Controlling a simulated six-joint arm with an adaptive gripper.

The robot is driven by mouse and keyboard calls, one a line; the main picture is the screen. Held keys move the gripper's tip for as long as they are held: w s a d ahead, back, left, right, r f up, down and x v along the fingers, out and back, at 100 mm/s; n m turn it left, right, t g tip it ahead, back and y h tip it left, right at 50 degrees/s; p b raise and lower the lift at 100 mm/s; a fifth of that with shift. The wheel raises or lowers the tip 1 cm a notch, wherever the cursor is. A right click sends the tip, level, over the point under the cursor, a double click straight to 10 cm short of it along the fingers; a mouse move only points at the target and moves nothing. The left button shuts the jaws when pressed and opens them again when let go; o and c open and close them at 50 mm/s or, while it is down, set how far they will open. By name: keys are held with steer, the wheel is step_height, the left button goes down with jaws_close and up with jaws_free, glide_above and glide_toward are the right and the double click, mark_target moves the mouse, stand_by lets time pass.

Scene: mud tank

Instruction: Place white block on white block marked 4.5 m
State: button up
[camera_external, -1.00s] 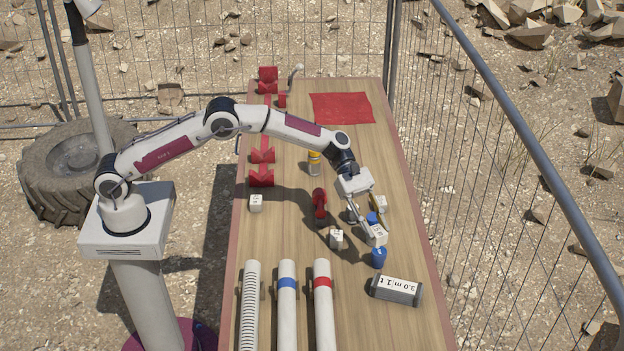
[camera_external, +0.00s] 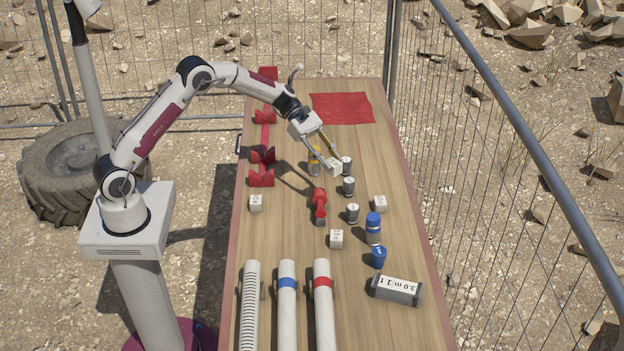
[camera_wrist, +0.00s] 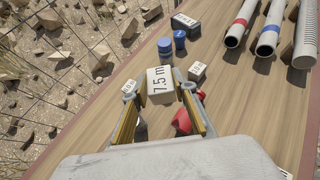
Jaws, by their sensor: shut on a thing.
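My gripper (camera_external: 337,170) is shut on a white block (camera_wrist: 160,82) marked 7.5 m, held between its fingertips above the table. Three other white blocks stand on the table: one at the left (camera_external: 256,203), one in the middle (camera_external: 336,238) and one at the right (camera_external: 380,202). In the wrist view, the middle one shows beyond the right finger (camera_wrist: 197,70), and a small marked block shows by the left fingertip (camera_wrist: 130,87). Their marks are too small to read, so I cannot tell which is the 4.5 m block.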

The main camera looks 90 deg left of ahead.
steer(key=s+a, duration=0.5)
steer(key=s, duration=0.2)
steer(key=m+g+h, duration=0.2)
steer(key=m+g, duration=0.1)
glide_above(254, 197)
steer(key=shift+a+f, duration=0.1)
steer(key=shift+f, duration=0.65)
steer(key=shift+f, duration=3.15)
steer(key=shift+f, duration=0.1)
steer(key=shift+f, duration=1.75)
steer(key=shift+f, duration=0.15)
